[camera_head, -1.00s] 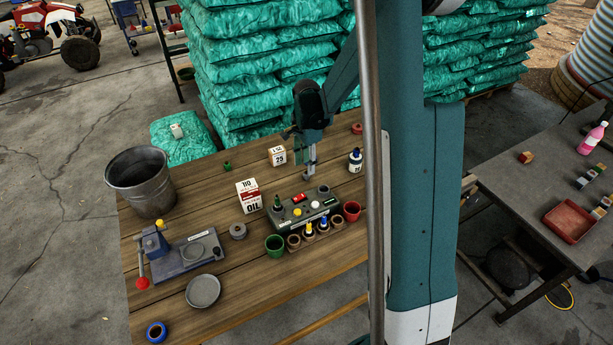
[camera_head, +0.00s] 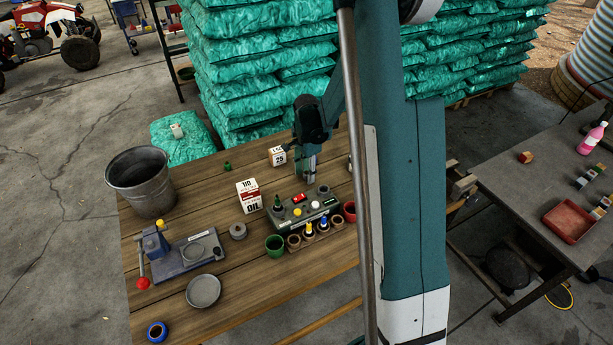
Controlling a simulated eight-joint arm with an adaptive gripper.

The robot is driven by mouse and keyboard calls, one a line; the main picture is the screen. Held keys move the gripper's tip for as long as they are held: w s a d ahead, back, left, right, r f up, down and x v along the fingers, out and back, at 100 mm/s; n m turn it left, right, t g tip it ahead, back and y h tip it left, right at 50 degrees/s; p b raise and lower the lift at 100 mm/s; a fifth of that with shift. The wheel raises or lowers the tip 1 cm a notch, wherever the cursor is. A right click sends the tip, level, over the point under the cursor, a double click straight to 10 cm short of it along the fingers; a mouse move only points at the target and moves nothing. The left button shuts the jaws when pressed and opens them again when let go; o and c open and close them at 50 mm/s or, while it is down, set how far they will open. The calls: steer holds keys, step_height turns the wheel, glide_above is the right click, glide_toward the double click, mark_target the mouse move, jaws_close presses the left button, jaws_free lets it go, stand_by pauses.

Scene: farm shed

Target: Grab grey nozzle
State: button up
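I cannot tell for sure which piece is the grey nozzle. A small grey round piece (camera_head: 323,190) sits at the back right of the grey-green station (camera_head: 290,222). A thicker grey ring-like piece (camera_head: 238,232) lies on the table left of the station. My gripper (camera_head: 306,181) points down over the table, just behind the station and close to the small grey piece. Its fingers are small in view, and I cannot tell whether they are apart or hold anything.
The wooden table (camera_head: 185,309) also bears a white-red oil box (camera_head: 249,197), a white box (camera_head: 278,156), a green cup (camera_head: 275,245), a red cup (camera_head: 349,210), a metal bucket (camera_head: 141,182), a blue clamp-like tool (camera_head: 156,244) and a grey dish (camera_head: 203,291). My arm hides the table's right side.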

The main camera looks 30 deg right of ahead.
steer(key=shift+c, duration=0.5)
steer(key=c, duration=0.8)
steer(key=shift+r, duration=0.15)
steer(key=shift+r, duration=4.9)
